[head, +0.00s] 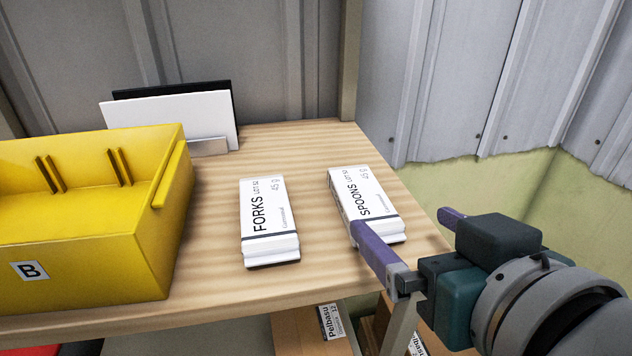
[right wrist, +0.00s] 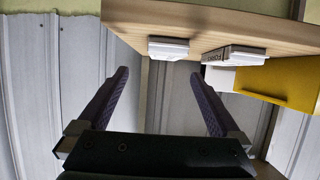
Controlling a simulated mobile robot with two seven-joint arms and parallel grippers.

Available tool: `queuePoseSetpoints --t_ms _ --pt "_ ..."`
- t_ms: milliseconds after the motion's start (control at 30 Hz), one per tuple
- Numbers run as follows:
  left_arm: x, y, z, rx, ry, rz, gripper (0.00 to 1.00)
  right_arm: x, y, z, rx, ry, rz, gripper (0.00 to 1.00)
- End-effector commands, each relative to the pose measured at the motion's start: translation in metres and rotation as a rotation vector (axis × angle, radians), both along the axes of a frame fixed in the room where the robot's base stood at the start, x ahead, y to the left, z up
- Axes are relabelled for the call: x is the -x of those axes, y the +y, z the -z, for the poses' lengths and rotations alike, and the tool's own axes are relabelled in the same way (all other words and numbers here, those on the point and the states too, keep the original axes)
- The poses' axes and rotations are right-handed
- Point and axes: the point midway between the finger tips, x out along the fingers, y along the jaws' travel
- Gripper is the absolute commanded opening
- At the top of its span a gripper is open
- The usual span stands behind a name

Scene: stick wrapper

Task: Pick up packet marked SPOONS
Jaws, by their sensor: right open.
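The white packet marked SPOONS (head: 366,200) lies on the wooden table near its right edge, label up. In the right wrist view the SPOONS packet (right wrist: 168,48) shows beyond the fingertips, between their lines. My right gripper (head: 402,222) is open and empty at the table's right front corner. One purple finger overlaps the near end of the SPOONS packet in the head view; whether they touch I cannot tell. The wrist view (right wrist: 160,82) shows the fingers wide apart with nothing between them. My left gripper is not in view.
A similar packet marked FORKS (head: 268,225) lies left of it, with bare table between. A yellow bin (head: 80,255) labelled B stands at the left. A white card in a holder (head: 175,120) stands at the back. Corrugated wall panels (head: 455,75) rise behind and right.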

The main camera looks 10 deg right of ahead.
Motion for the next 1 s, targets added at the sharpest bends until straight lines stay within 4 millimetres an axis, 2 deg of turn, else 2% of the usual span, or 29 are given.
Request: queuePoseSetpoints --t_ms 33,300,533,767,1000 --pt "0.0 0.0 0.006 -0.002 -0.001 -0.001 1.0 -0.003 0.002 0.005 -0.002 -0.01 -0.004 1.0" --pt "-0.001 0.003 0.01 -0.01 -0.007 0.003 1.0 -0.037 0.003 0.016 0.001 -0.014 -0.005 1.0" --pt "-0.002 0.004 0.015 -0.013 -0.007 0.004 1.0 -0.055 0.004 0.024 -0.001 -0.012 -0.004 1.0" --pt "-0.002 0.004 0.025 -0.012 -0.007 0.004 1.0 -0.086 0.007 0.037 0.0 -0.012 -0.004 1.0" --pt "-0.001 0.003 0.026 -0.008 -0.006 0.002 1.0 -0.093 0.008 0.04 -0.001 -0.009 -0.004 1.0"
